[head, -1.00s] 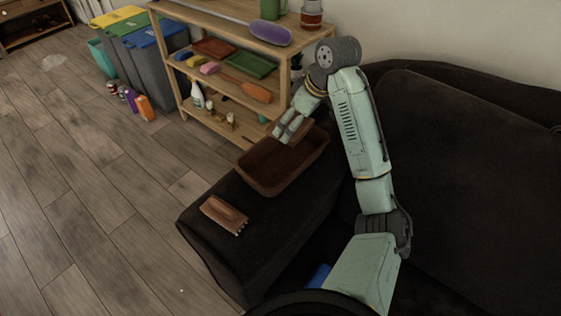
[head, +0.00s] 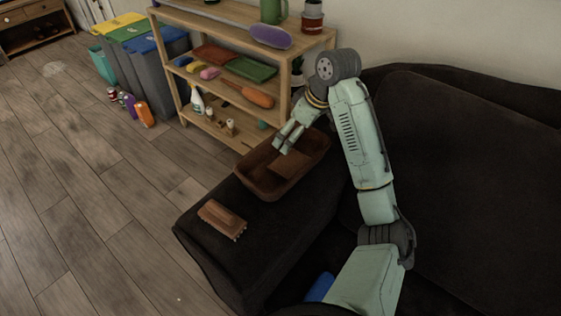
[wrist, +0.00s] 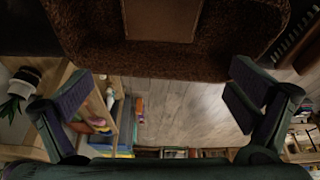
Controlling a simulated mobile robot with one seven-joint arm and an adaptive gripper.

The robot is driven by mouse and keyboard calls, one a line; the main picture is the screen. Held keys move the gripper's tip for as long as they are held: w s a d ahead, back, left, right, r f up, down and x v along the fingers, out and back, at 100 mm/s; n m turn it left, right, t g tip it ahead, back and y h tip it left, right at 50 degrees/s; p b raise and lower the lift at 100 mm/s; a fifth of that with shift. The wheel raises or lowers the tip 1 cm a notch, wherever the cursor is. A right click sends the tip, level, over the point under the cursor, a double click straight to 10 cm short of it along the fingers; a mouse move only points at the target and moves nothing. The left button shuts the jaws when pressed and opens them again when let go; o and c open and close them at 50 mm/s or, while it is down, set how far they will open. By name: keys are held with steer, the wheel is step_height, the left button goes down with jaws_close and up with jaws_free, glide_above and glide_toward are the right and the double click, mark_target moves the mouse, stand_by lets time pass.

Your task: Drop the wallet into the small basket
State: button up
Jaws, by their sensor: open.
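The small basket (head: 262,188) is a brown, open-topped container on the dark sofa arm. The wallet (head: 291,163), a flat brown piece, lies inside the basket, tilted against its inner side or bottom; I cannot tell which. In the wrist view the wallet (wrist: 161,18) shows at the top edge, within the dark brown basket (wrist: 130,62). My gripper (head: 285,141) is over the basket's far part, fingers pointing down. In the wrist view my gripper (wrist: 162,80) has its fingers wide apart with nothing between them, clear of the wallet.
A brown brush (head: 222,219) lies on the sofa arm (head: 250,250) in front of the basket. A wooden shelf (head: 222,133) with cleaning items stands behind. Bins (head: 155,70) stand at the back left. The floor (head: 90,200) at left is mostly clear.

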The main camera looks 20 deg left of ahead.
steer(key=v, duration=1.2)
steer(key=shift+a, duration=0.1)
